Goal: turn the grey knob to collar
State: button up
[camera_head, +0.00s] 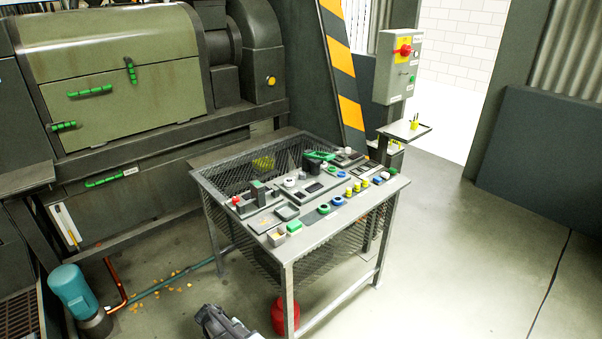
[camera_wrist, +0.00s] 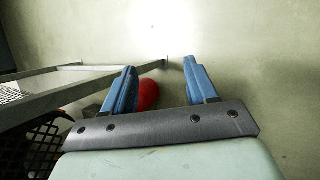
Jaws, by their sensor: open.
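No grey knob marked collar can be told for sure; the labels are too small to read. The grey control box (camera_head: 399,68) on a post at the back right carries a red knob (camera_head: 404,50) on a yellow plate, a small green button (camera_head: 412,78) and pale labels. Small pale round parts, such as a whitish knob (camera_head: 289,182), sit on the table (camera_head: 288,258). In the wrist view my gripper (camera_wrist: 158,64) has its two blue fingers apart with nothing between them. It points at the floor beside the table frame, away from the box and the tabletop.
The table has mesh sides and holds several coloured parts. A red rounded object (camera_head: 285,315) is under its front; it also shows behind the left finger (camera_wrist: 148,94). A small shelf (camera_head: 405,130) juts out below the box. A green-grey machine (camera_head: 120,75) stands left. Right floor is clear.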

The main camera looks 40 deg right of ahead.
jog(key=w+d+r+t+h, duration=0.1)
jog(key=w+d+r, duration=0.2)
jog(key=w+r, duration=0.35)
jog(key=w+d+r+m+h, duration=0.15)
jog(key=w+r, duration=0.25)
jog(key=w, duration=0.6)
jog(key=w+d+r+t+h, duration=0.1)
jog(key=w+d+r, duration=0.2)
jog(key=w+r, duration=0.35)
jog(key=w+d+r+m+h, duration=0.15)
jog(key=w+d+r, duration=0.25)
jog(key=w+r, duration=0.85)
notch_tip(320, 180, up, 19)
jog(key=m+y, duration=0.5)
jog(key=m, duration=1.3)
send_over(302, 173)
jog(key=w+a, duration=0.2)
jog(key=a, duration=0.4)
jog(key=shift+t, duration=0.4)
jog(key=x, duration=1.4)
jog(key=shift+s+a, duration=0.15)
